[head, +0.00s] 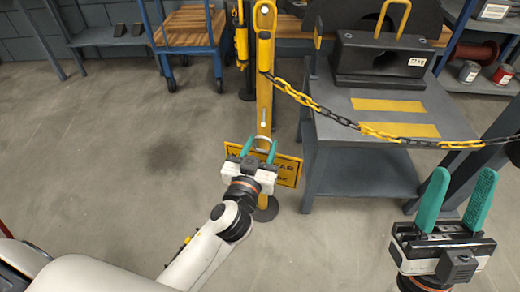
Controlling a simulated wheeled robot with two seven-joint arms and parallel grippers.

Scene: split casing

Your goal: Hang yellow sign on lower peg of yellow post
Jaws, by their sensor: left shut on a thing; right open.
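The yellow post (265,92) stands upright in the middle of the head view, with small pale spots on its face near the top and lower down; I cannot tell for sure which is the lower peg. The yellow sign (289,172) with dark lettering is in front of the post's lower part, partly hidden by my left gripper. My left gripper (259,150) is shut on the sign near its top edge, where a pale loop shows between the green fingers. Whether the loop touches the post is unclear. My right gripper (458,203) is open and empty at the lower right.
A yellow and black chain (320,108) runs from the post to the right edge. A grey table (350,138) with a black casing part (375,62) stands right of the post. A blue cart (187,50) is behind on the left. The floor at left is clear.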

